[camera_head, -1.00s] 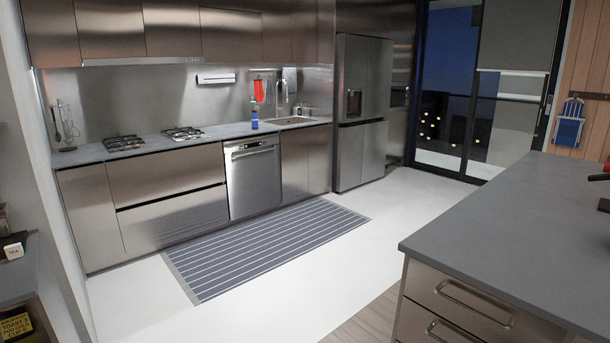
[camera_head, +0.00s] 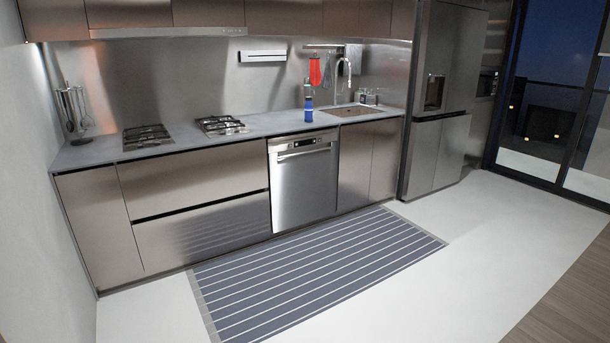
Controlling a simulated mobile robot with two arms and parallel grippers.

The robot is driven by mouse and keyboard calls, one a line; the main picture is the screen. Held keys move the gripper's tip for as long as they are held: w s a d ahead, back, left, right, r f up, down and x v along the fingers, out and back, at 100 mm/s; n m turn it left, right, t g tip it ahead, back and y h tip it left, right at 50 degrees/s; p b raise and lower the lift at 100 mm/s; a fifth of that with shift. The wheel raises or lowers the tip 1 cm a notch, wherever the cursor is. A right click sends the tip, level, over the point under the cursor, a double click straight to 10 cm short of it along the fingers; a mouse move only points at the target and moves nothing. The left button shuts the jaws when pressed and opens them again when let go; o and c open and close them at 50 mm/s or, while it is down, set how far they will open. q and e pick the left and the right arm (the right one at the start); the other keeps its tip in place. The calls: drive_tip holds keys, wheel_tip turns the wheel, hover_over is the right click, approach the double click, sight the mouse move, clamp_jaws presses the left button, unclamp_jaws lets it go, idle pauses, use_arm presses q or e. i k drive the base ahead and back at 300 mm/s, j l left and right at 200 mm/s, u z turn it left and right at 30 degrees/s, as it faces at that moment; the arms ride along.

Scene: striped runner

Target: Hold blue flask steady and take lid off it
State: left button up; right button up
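The blue flask (camera_head: 309,110) stands upright on the grey counter above the dishwasher, left of the sink. Its upper part (camera_head: 308,91) looks dark or grey; at this distance I cannot make out the lid clearly. Neither of my grippers shows in the head view, and nothing is seen touching the flask.
The counter (camera_head: 255,124) runs along the back wall with two gas hobs (camera_head: 222,125) left of the flask and a sink (camera_head: 350,111) to its right. A red cloth (camera_head: 315,72) hangs behind. A striped runner (camera_head: 320,270) lies on the clear floor before the dishwasher (camera_head: 303,180).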

sight(308, 105)
drive_tip(key=i, duration=2.55)
